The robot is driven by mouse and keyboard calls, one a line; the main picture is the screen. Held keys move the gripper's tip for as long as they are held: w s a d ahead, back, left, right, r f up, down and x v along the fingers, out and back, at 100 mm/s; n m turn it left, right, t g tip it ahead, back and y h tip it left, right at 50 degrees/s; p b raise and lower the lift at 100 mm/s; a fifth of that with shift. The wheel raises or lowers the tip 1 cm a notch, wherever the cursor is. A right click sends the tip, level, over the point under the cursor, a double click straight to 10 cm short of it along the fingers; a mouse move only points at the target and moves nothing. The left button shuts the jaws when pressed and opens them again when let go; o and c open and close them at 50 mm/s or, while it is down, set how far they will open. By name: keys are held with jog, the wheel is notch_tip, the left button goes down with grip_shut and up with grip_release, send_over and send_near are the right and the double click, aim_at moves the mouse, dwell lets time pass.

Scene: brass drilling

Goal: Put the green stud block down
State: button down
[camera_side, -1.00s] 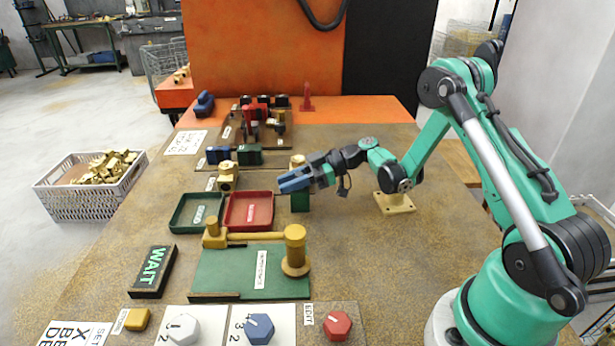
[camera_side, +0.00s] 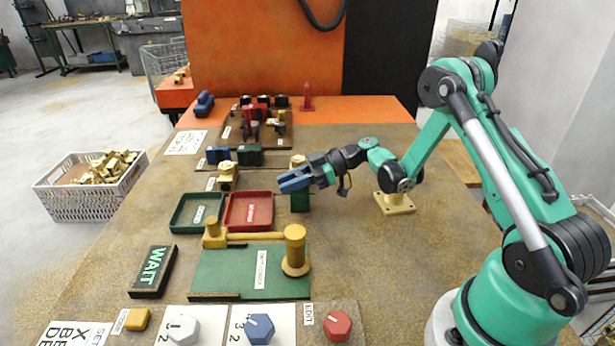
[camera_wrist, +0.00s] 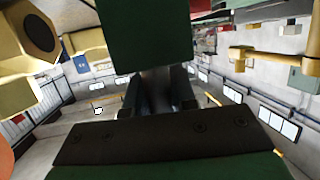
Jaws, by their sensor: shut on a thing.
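The green stud block (camera_side: 300,202) is a dark green block beside the red tray, with a pale brass piece (camera_side: 298,160) showing above it. My gripper (camera_side: 294,182) is shut on the green block and its blue fingers cross in front of it, hiding its middle. In the wrist view the green block (camera_wrist: 150,32) fills the top centre, just beyond the jaws. I cannot tell whether its underside touches the table.
A red tray (camera_side: 228,222) and a green tray (camera_side: 177,226) lie just left. A green plate (camera_side: 225,275) with a brass post (camera_side: 295,250) is in front. Blue (camera_side: 218,155) and green (camera_side: 250,155) blocks stand behind.

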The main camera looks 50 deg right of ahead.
jog(key=shift+r, duration=0.15)
notch_tip(320, 180, up, 19)
jog(key=w+d+m+t+h, duration=0.1)
jog(key=w+m+t+h, duration=0.5)
jog(key=w+m+h, duration=0.45)
jog(key=shift+n+y, duration=0.65)
jog(key=shift+n, duration=0.1)
jog(key=f, duration=0.6)
jog(key=w+f, duration=0.1)
jog(key=f, duration=0.5)
jog(key=w+f, duration=0.1)
jog(key=f, duration=0.5)
jog(key=shift+d+f, duration=0.2)
jog(key=shift+f, duration=0.15)
jog(key=shift+f, duration=0.15)
jog(key=c, duration=0.7)
grip_release()
jog(key=shift+s, duration=0.1)
